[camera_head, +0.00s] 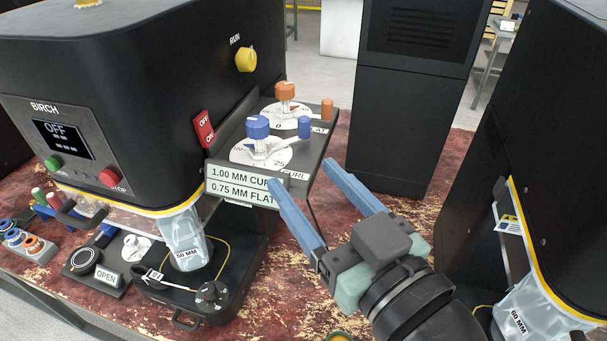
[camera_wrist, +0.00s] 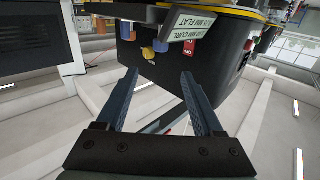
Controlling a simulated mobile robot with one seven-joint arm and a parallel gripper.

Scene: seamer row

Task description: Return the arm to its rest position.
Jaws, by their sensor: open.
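My gripper (camera_head: 312,208) is open and empty, with two blue fingers apart. In the head view it hangs in front of the right end of the BIRCH machine (camera_head: 120,100), just right of the machine's dial panel (camera_head: 318,155). In the wrist view the fingers of my gripper (camera_wrist: 160,90) point toward the machine's dark body (camera_wrist: 195,65), which shows upside down. The near fingertip is close to the lower right of the label reading 1.00 MM CURL and 0.75 MM FLAT (camera_head: 238,184); I cannot tell whether they touch.
The panel carries a blue knob (camera_head: 257,128) and an orange knob (camera_head: 285,91). A red switch (camera_head: 204,130) and yellow RUN knob (camera_head: 246,59) are on the machine's side. A second black machine (camera_head: 540,130) stands at right. A black cabinet (camera_head: 410,100) stands behind. Worn red table (camera_head: 300,280) shows between.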

